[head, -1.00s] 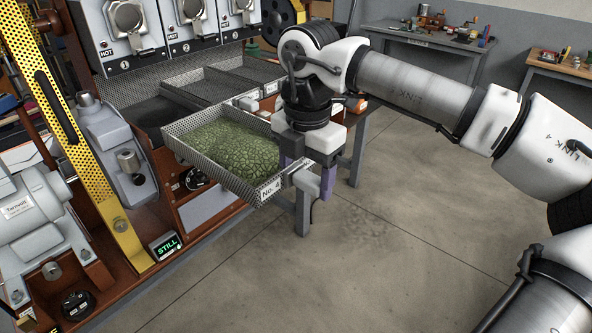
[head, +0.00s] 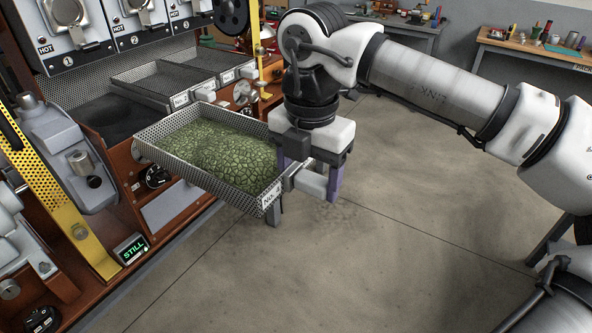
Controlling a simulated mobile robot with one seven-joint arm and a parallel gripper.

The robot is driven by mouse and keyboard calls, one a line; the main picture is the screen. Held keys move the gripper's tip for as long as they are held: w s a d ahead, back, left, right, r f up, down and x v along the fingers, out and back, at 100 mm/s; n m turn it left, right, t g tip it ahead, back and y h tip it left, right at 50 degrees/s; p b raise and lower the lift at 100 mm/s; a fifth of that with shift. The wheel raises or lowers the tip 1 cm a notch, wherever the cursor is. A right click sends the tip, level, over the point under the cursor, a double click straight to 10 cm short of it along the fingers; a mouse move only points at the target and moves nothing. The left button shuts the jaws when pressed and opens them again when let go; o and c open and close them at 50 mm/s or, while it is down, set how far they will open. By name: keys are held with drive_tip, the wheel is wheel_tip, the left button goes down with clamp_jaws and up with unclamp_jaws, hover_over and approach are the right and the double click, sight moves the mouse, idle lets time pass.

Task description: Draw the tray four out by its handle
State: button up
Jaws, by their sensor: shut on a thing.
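Tray four (head: 178,176) is a perforated metal tray full of green beans, with a label on its front edge reading roughly "No. 4". It sticks out well past the front of the roaster bench. My gripper (head: 311,186) points down at the tray's front right end. Its fingers are shut on the tray's pale handle (head: 311,183), one finger on each side of it. The far finger is partly hidden by the tray corner and the handle.
Other labelled trays (head: 170,75) sit side by side behind, under hot units numbered 1, 2 and 3. A small screen (head: 132,248) reads "STILL". A yellow perforated guard (head: 62,190) stands at left. The floor (head: 370,270) in front is clear.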

drive_tip(key=s+d, duration=0.2)
drive_tip(key=d, duration=0.1)
drive_tip(key=shift+d, duration=0.1)
idle(0.4)
drive_tip(key=d+r, duration=0.1)
drive_tip(key=s+d+r+p, duration=0.1)
drive_tip(key=s+d+r, duration=0.1)
drive_tip(key=shift+d+r+p, duration=0.25)
drive_tip(key=shift+r+p, duration=0.05)
idle(0.3)
